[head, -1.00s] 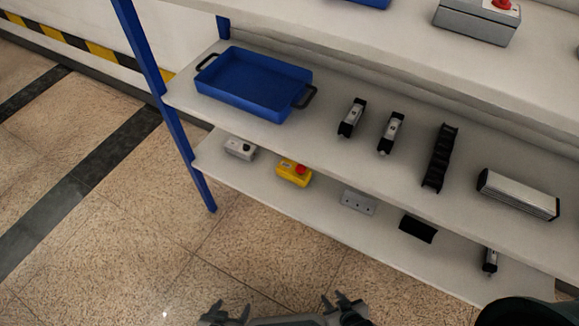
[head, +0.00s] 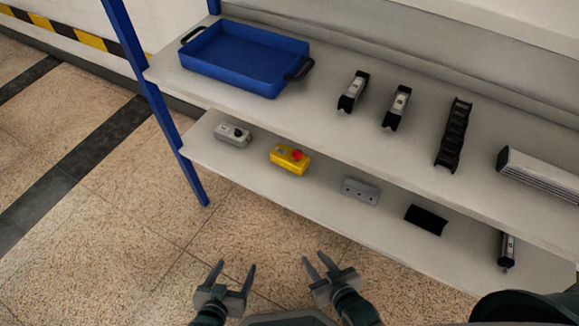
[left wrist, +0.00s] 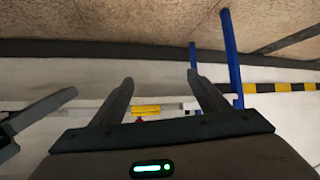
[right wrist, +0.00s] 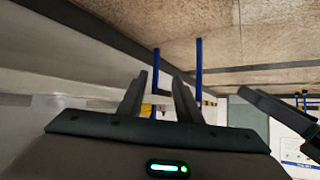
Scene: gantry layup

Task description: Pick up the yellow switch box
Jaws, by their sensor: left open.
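The yellow switch box (head: 290,160) with a red button on top sits on the lower shelf (head: 325,187), towards its left end. It also shows small between the fingers in the left wrist view (left wrist: 146,110), and a bit of yellow (right wrist: 147,108) shows between the fingers in the right wrist view. My left gripper (head: 235,268) is open and empty, in front of the shelf and short of the box. My right gripper (head: 316,259) is open and empty, to its right, also apart from the shelf.
On the lower shelf, a grey switch box (head: 232,135) stands left of the yellow one, and a grey plate (head: 360,191) and a black piece (head: 426,220) lie to the right. The upper shelf above holds a blue tray (head: 230,82). A blue post (head: 165,115) stands at the left.

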